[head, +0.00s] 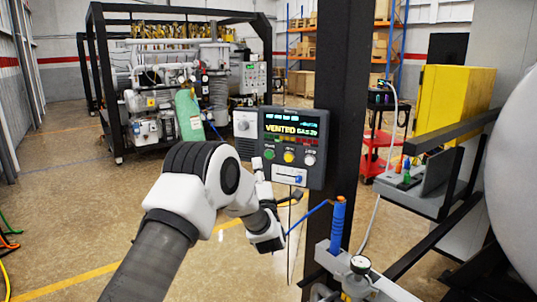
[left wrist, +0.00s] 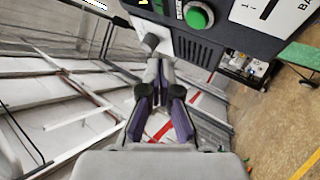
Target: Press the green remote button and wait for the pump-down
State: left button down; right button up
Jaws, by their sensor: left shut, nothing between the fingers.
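The dark remote panel (head: 284,172) is mounted on a black post. Its lit display (head: 290,126) reads "VENTED" with smaller text beside it. The round green button (head: 269,154) sits at the left of its button row and also shows large in the left wrist view (left wrist: 198,15). My left gripper (head: 258,167) is shut and empty, just below and left of the green button in the head view. In the left wrist view its closed fingertips (left wrist: 157,65) lie below and left of the button, with a visible gap between. My right gripper is not in view.
A yellow button (head: 289,157) and a pale button (head: 310,159) sit right of the green one. A grey speaker-like box (head: 245,124) adjoins the panel's left side. The black post (head: 345,110) stands behind. A pump rig (head: 165,90) is at the back left.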

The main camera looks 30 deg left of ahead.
aim_at(269, 155)
pick_arm(q)
jog(key=w, duration=0.1)
jog(key=w+b, duration=0.1)
jog(key=w, duration=0.2)
jog(key=shift+w+a+b, duration=0.15)
jog(key=shift+a+b, duration=0.1)
jog(key=shift+b, duration=0.15)
dwell(0.9)
jog(key=shift+w+f+b, duration=0.1)
jog(key=shift+w+b, duration=0.15)
jog(key=shift+b, duration=0.45)
jog(key=shift+w, duration=0.15)
jog(key=shift+a, duration=0.1)
